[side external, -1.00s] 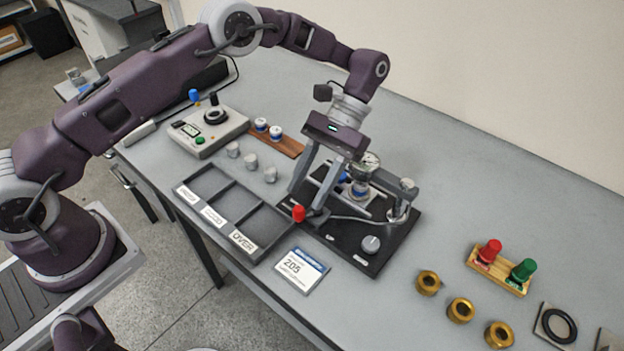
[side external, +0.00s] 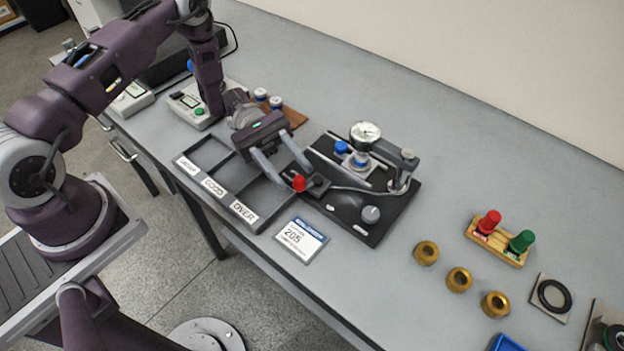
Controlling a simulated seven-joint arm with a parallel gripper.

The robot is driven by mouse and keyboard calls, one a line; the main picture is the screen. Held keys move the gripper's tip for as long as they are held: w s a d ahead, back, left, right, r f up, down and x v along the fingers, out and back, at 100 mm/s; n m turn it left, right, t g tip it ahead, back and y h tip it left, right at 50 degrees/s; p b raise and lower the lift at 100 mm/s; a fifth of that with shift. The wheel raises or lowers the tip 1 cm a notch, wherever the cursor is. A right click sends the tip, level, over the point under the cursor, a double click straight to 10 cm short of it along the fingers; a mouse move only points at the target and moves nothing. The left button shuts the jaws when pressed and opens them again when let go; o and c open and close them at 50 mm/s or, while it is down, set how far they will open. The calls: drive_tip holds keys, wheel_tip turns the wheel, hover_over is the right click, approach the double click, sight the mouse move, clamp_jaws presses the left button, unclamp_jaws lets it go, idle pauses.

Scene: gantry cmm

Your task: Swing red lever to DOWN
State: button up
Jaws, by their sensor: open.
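The red lever knob (side external: 299,183) sits at the left end of a thin metal lever (side external: 350,189) on a black gauge fixture (side external: 378,227). A dial gauge (side external: 365,134) stands on an arm over the fixture, with a blue knob (side external: 341,147) at its left. My gripper (side external: 291,182) is open and comes in low from the upper left. One finger is behind and right of the red knob, the other to its left. I cannot tell whether either finger touches the knob.
A sorting tray (side external: 222,172) with labelled compartments lies left of the fixture, partly under my gripper. A label card (side external: 302,239) lies in front. Brass rings (side external: 459,279) and a wooden stand (side external: 497,242) with red and green pieces are at the right. The table behind the fixture is clear.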

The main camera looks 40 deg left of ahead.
sight(303, 181)
drive_tip(key=n+t, duration=0.1)
drive_tip(key=a+f+n+t, duration=0.1)
drive_tip(key=n+t, duration=0.1)
drive_tip(key=a+n+t, duration=0.1)
drive_tip(key=t, duration=0.1)
drive_tip(key=shift+w+f+n+h, duration=0.2)
drive_tip(key=shift+f+n+h, duration=0.1)
drive_tip(key=shift+f, duration=0.05)
drive_tip(key=shift+d+f, duration=0.1)
drive_tip(key=shift+d, duration=0.15)
drive_tip(key=d, duration=0.6)
drive_tip(key=shift+d, duration=0.25)
drive_tip(key=shift+c, duration=0.2)
clamp_jaws()
